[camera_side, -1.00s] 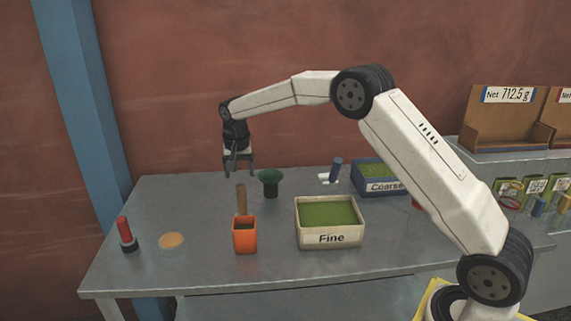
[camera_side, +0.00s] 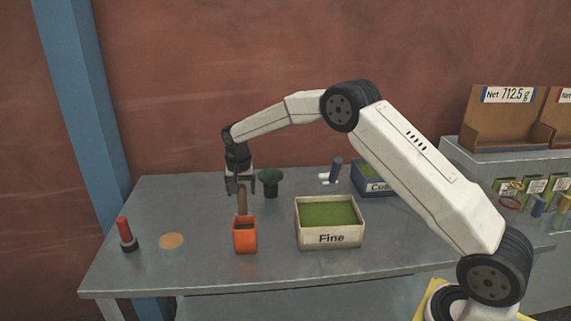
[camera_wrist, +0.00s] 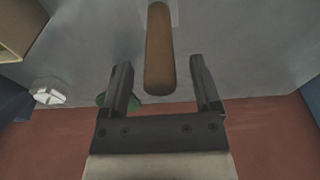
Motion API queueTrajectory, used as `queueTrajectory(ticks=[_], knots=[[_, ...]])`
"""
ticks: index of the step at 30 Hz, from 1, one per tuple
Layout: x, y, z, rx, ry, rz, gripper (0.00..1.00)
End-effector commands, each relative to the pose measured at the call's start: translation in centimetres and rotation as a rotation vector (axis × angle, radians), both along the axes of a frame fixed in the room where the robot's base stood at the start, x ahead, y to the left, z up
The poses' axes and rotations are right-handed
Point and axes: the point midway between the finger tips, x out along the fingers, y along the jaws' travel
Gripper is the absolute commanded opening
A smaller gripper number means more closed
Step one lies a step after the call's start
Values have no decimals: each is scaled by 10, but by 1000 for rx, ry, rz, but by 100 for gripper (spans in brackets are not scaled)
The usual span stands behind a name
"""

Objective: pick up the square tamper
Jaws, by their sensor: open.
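The square tamper (camera_side: 242,203) has a brown wooden handle and stands upright behind the orange square cup (camera_side: 245,236), which hides its base in the side view. In the wrist view the tamper's handle (camera_wrist: 159,50) runs down from the top edge, with a pale, partly cut-off base at the top. My gripper (camera_side: 241,190) is open at the top of the handle, pointing down. In the wrist view the handle's end lies between the two fingers of my gripper (camera_wrist: 160,66), with a gap on each side.
A dark green funnel-like piece (camera_side: 270,181) stands close to the right of my gripper. The Fine box (camera_side: 330,238) and Coarse box (camera_side: 372,187) are further right. A red-handled tool (camera_side: 126,235) and a tan disc (camera_side: 171,241) are at the left.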

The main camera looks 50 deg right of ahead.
Motion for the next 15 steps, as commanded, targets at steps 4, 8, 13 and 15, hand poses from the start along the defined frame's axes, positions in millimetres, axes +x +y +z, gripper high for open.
queueTrajectory(ticks=[4,8,13,15], knots=[[1,-1,-11,-1,-1,0,80],[1,-2,-13,0,-1,0,80],[1,-2,-13,0,-1,0,80],[1,-1,-13,0,-1,0,80]])
